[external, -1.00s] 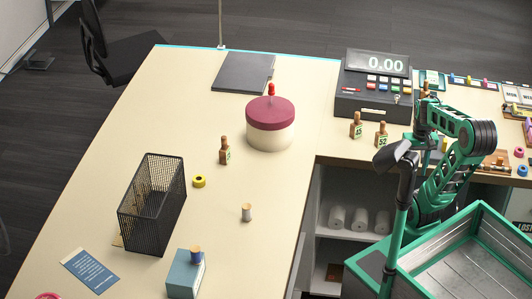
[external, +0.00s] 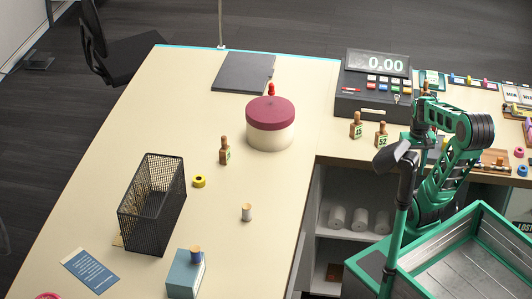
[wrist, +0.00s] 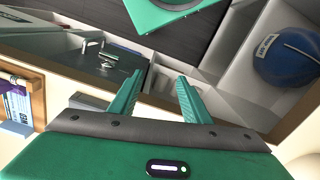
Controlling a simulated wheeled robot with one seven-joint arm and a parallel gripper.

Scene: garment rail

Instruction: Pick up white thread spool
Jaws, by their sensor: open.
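The white thread spool (external: 246,212) stands upright on the cream counter (external: 228,262), right of the black wire basket. It has a pale wound middle. It does not show in the wrist view. My gripper (wrist: 157,100) shows in the wrist view as two green fingers, spread apart with nothing between them. In the external view my arm is folded at the right, well away from the spool, and its fingers cannot be made out clearly there.
A cash register (external: 372,88) is at the back. Counter right of the spool is clear.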

